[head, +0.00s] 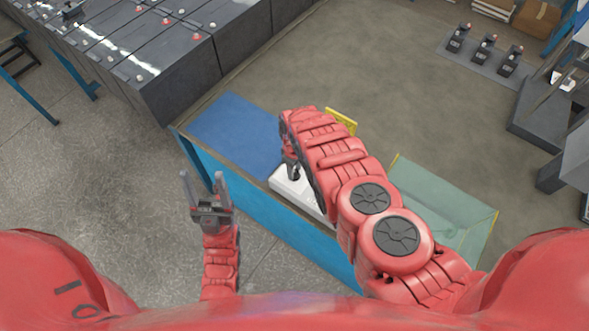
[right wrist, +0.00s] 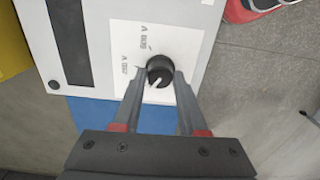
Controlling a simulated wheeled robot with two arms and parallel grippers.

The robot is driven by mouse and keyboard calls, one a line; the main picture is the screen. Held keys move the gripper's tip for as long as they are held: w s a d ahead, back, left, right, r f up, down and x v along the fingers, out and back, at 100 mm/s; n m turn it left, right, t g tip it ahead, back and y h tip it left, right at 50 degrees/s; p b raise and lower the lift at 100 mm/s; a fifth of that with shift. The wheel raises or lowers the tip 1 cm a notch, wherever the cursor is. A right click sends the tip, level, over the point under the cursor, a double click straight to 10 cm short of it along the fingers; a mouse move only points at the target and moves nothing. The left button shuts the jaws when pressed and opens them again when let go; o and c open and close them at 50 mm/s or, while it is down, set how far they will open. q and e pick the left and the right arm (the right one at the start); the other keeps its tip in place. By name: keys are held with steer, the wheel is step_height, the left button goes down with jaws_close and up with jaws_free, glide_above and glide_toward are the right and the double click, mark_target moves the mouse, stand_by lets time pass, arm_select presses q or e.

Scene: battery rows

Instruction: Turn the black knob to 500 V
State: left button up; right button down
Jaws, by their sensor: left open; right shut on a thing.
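The black knob (right wrist: 160,72) sits on a white label plate (right wrist: 128,62) of a light-grey instrument (right wrist: 100,12). A white pointer line on the knob points down and left in the right wrist view. Small printed voltage markings beside it appear turned and are hard to read. My right gripper (right wrist: 157,82) is shut on the knob, one finger on each side. In the head view the white instrument (head: 302,193) is partly hidden by my right arm, and the right gripper (head: 291,168) is at its upper left end. My left gripper (head: 204,178) is open and empty, left of the bench.
A blue mat (head: 235,128) lies on the bench beside the instrument. A yellow item (head: 341,120) is behind my right arm. A clear greenish tray (head: 450,207) is to the right. Large dark battery blocks (head: 180,75) stand at the upper left. Several small black devices (head: 484,50) stand far right.

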steer(key=m+b, duration=0.2)
steer(key=m, duration=0.2)
steer(key=shift+f+m, duration=0.15)
steer(key=shift+m, duration=0.15)
steer(key=m+b, duration=0.2)
steer(key=m, duration=0.1)
steer(key=shift+m, duration=0.3)
steer(key=m+b, duration=0.1)
steer(key=m, duration=0.1)
steer(key=shift+m+b, duration=0.3)
steer(key=m, duration=0.2)
steer(key=shift+m+b, duration=0.3)
steer(key=shift+m, duration=0.1)
steer(key=m, duration=0.4)
steer(key=shift+m, duration=0.3)
steer(key=m, duration=0.3)
steer(key=shift+w+r, duration=0.1)
steer(key=shift+r, duration=0.15)
steer(key=shift+m, duration=1.2)
steer(key=shift+f, duration=0.1)
